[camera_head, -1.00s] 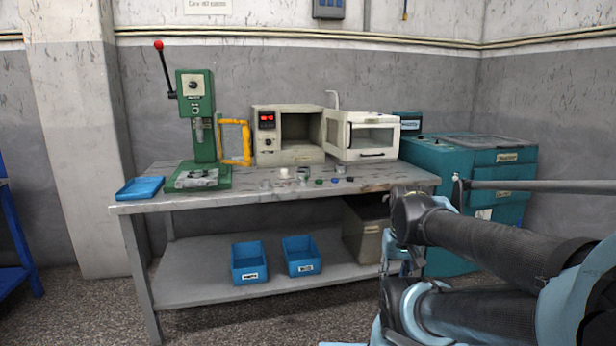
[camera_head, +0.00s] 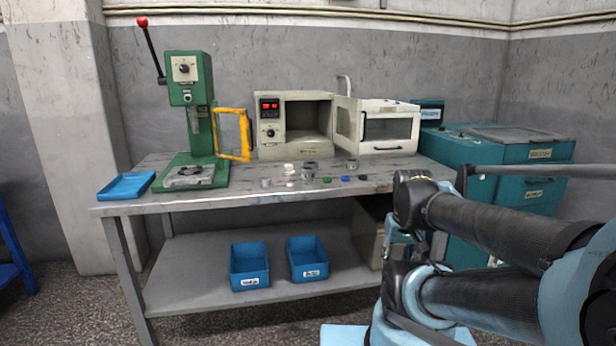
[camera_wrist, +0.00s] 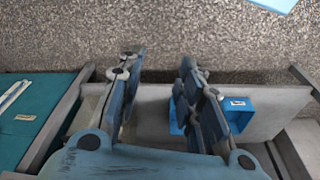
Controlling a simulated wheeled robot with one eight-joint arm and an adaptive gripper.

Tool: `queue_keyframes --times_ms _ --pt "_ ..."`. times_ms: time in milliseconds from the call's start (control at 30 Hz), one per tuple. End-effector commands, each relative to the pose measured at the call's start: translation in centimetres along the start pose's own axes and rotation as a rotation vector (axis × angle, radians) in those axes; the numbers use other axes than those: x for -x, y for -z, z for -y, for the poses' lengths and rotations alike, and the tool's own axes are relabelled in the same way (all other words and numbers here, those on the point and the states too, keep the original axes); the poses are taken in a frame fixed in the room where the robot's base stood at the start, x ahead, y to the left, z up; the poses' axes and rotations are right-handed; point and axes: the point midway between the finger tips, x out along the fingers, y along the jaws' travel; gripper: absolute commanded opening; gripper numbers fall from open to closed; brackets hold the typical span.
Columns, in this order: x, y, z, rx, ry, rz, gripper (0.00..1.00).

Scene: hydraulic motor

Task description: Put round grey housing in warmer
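The warmer (camera_head: 293,150) is a cream box with a red display on the back of the workbench. Its door (camera_head: 388,128) stands open to the right and its chamber looks empty. Among the small parts in front of it, a round grey part (camera_head: 310,168) looks like the housing. Another small grey round part (camera_head: 352,164) stands to its right; I cannot tell for certain which is the housing. My gripper (camera_wrist: 160,78) shows in the wrist view with its fingers apart and nothing between them. It is low in front of the bench, away from the parts.
The workbench (camera_head: 220,200) also holds a green press (camera_head: 190,110), a yellow frame (camera_head: 247,135), a blue tray (camera_head: 126,186) and small parts. Blue bins (camera_head: 249,265) (camera_head: 307,258) sit on the lower shelf. A teal machine (camera_head: 510,160) stands at the right.

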Motion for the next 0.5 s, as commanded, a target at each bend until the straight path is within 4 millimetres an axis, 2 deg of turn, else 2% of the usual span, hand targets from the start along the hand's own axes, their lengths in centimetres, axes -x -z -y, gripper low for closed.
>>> queue_keyframes --times_ms 33,100,200,267,367,500 --pt "0.0 0.0 0.0 0.0 0.0 0.0 0.42" --pt "0.7 -0.5 0.1 0.003 0.002 -0.014 0.58" --pt "1.2 0.7 0.4 0.018 0.01 -0.036 0.79" --pt "1.7 2.2 0.8 0.035 0.019 -0.057 0.79" --pt "2.9 5.5 1.8 0.07 0.039 -0.11 0.79" --pt "4.7 11.2 3.6 0.131 0.074 -0.201 0.79"
